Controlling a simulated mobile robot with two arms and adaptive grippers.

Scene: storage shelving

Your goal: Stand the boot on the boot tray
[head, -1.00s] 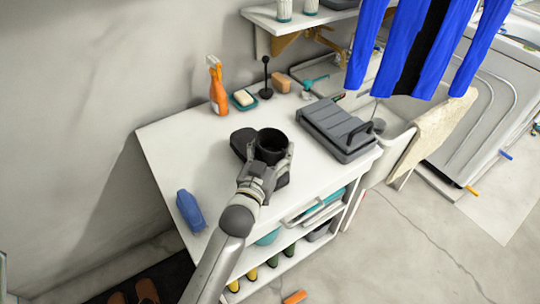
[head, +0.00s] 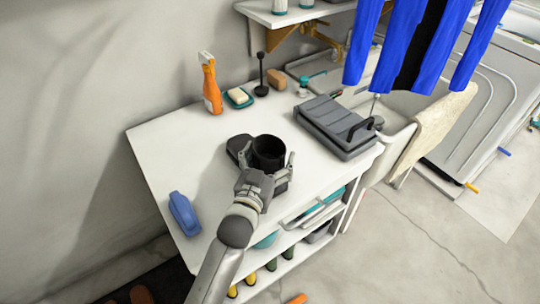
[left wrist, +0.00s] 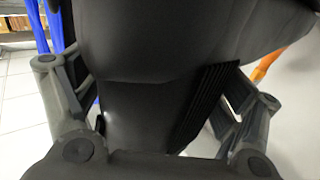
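The black boot (head: 268,150) stands upright on the white worktop, its open shaft facing up and its toe pointing to the upper left in the head view. My left gripper (head: 266,163) has a finger on either side of the shaft, near its top. In the left wrist view the boot (left wrist: 150,65) fills the space between the two fingers; the exact contact is hidden. A dark flat surface (head: 172,282) on the floor at the lower left looks like the boot tray, mostly cut off by the frame. My right gripper is not in view.
On the worktop (head: 160,140) are an orange spray bottle (head: 210,85), a soap dish (head: 239,98), a blue object (head: 184,213) and a grey case (head: 336,127). Brown footwear (head: 141,294) lies at the lower left. Blue garments (head: 410,45) hang at the right.

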